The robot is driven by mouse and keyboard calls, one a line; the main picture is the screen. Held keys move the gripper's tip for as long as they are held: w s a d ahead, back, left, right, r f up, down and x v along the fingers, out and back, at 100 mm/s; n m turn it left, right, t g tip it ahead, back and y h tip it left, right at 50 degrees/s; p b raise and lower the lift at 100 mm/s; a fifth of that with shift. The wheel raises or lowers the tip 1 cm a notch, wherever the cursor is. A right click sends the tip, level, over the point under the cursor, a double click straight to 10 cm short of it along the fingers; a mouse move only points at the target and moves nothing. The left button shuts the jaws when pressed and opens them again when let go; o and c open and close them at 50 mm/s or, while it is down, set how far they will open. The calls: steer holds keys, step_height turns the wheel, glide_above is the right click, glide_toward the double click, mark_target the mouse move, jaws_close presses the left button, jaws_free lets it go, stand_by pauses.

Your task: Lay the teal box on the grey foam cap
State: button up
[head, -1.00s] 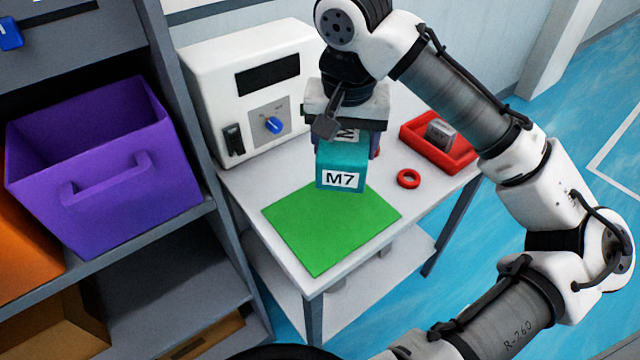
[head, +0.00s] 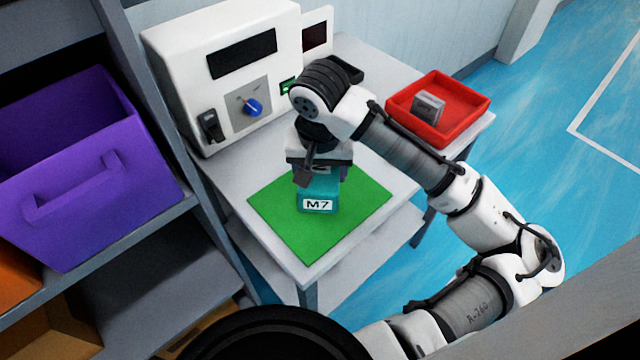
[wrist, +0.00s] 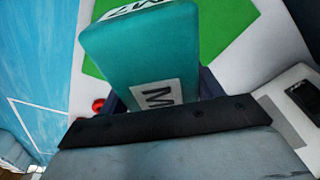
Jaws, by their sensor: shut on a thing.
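The teal box (head: 318,193) has white labels; the one facing the head camera reads M7. My gripper (head: 320,177) is shut on it from above. In the head view the box is over the middle of the green mat (head: 345,215); I cannot tell whether it touches. In the wrist view the teal box (wrist: 145,60) fills the space between my fingers, with the green mat behind. A grey block (head: 428,107) stands in the red tray (head: 462,125); I cannot tell whether it is the grey foam cap. No other grey cap is clearly visible.
A white machine (head: 190,60) with a blue knob (head: 252,107) stands at the table's back left. A shelf with a purple bin (head: 90,170) is at left. A small red thing (wrist: 98,105) shows in the wrist view. The mat around the box is bare.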

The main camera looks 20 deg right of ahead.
steer(key=shift+f, duration=2.45)
steer(key=shift+f, duration=0.2)
steer(key=o, duration=1.2)
